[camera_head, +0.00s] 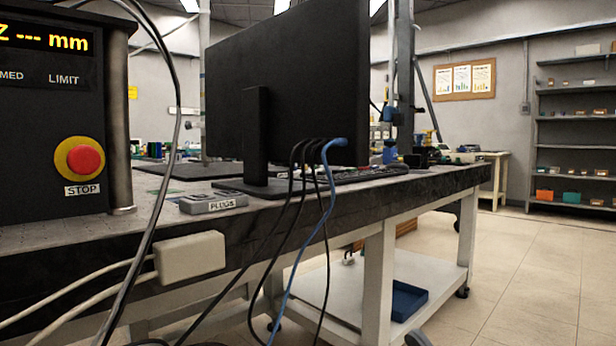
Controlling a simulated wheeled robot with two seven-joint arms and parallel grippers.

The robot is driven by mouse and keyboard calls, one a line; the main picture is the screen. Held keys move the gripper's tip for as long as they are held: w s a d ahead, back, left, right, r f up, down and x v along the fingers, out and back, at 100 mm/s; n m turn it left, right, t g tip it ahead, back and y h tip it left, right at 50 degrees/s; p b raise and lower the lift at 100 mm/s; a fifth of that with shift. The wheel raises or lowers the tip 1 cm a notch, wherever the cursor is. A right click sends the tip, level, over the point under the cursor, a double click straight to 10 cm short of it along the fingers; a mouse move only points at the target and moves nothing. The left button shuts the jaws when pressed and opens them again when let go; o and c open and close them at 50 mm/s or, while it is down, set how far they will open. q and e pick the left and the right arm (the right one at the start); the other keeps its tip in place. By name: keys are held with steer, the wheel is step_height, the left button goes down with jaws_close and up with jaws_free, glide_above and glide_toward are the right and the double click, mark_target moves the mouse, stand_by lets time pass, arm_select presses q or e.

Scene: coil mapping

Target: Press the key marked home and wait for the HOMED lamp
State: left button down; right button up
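A black control box (60,150) stands on the bench at the left edge, cut off by the frame. Its display (45,38) reads "Z --- mm" in yellow. Below it are the labels "MED", cut off at the left, and "LIMIT" (64,79); neither shows a lit lamp. A red STOP button (84,159) on a yellow ring sits on the box's front. The home key is not in view. Neither of my grippers is in view.
The bench (340,208) carries a monitor (290,80) seen from behind and a grey block labelled PLUGS (213,202). Loose cables hang over the front edge beside a white box (190,257). A blue tray (407,299) lies on the lower shelf. Floor at right (530,270) is clear.

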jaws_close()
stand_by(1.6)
